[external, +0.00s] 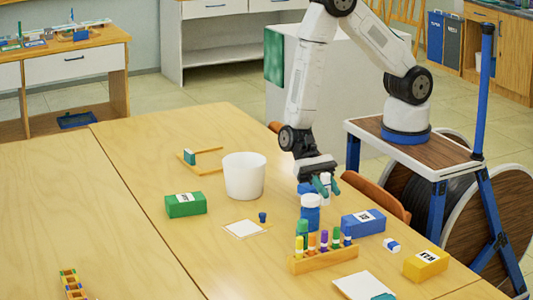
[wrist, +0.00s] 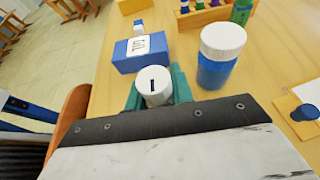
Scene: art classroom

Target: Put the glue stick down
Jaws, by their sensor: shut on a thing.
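The glue stick is a white cylinder with a dark mark on its round end (wrist: 153,86); it also shows as a small white piece in the external view (external: 325,179). My gripper (external: 326,187) has teal fingers shut around it, and they also show in the wrist view (wrist: 156,92). The stick is over the right part of the table, behind a blue jar with a white lid (external: 310,214). The jar stands close beside the fingers in the wrist view (wrist: 216,72). I cannot tell whether the stick's lower end touches the table; it is hidden.
A blue box (external: 363,223) is close to my gripper. A marker rack (external: 323,260), a yellow box (external: 426,265) and a small eraser (external: 392,245) stand nearer the front. A white bucket (external: 244,177) and green box (external: 185,205) are left. The table's left part is mostly clear.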

